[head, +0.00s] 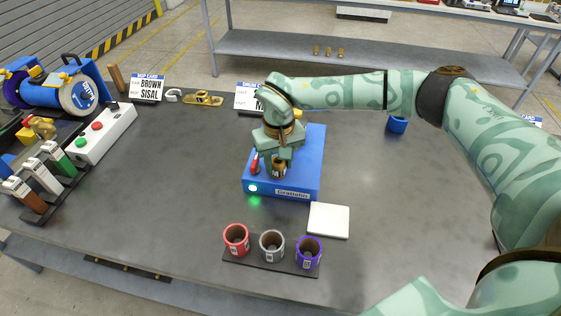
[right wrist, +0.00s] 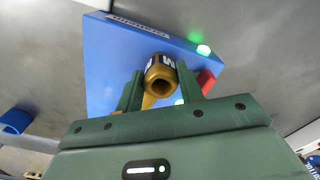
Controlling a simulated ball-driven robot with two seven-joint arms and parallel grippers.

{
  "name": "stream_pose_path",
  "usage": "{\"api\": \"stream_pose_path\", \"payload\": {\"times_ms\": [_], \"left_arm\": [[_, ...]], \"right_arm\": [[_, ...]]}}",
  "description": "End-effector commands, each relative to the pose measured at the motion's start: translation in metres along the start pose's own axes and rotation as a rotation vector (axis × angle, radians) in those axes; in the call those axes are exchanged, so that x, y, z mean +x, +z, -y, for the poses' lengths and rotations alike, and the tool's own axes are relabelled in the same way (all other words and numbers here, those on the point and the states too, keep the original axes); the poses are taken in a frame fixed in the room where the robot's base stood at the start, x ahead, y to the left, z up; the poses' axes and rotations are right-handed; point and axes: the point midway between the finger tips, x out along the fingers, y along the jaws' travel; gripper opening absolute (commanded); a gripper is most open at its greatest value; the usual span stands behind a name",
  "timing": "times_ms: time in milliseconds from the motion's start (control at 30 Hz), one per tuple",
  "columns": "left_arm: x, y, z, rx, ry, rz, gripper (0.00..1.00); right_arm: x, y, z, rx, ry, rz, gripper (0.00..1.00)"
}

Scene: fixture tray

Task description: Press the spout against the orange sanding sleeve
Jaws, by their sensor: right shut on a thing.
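My right gripper (head: 272,168) is over the blue box (head: 308,160), its fingers pointing down. It is shut on a brass spout (head: 279,171) with a dark opening and a lettered band. In the right wrist view the spout (right wrist: 162,76) sits between the two green fingers, its round opening facing the camera. The blue box also fills the background there (right wrist: 112,60). I cannot tell whether the spout touches the box. I cannot pick out an orange sanding sleeve for certain in either view. My left gripper is not in view.
The box has a lit green lamp (head: 253,188) and a red lever (head: 255,166). Red (head: 236,246), grey (head: 271,252) and purple (head: 309,257) cups stand in front, near a white pad (head: 329,220). A blue wheel machine (head: 50,92) and a button box (head: 104,134) stand left.

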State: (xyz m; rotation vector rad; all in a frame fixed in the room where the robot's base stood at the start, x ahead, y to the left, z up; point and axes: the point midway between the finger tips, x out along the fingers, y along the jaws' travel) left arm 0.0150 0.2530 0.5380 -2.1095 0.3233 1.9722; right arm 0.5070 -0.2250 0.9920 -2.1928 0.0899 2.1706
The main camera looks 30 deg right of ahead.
Motion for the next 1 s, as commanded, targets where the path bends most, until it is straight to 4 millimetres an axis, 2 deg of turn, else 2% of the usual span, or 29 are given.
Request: {"api": "stream_pose_path", "payload": {"times_ms": [1000], "left_arm": [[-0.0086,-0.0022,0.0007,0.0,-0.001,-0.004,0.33]], "right_arm": [[-0.0012,-0.0023,-0.002,0.003,0.003,-0.007,0.01]]}}
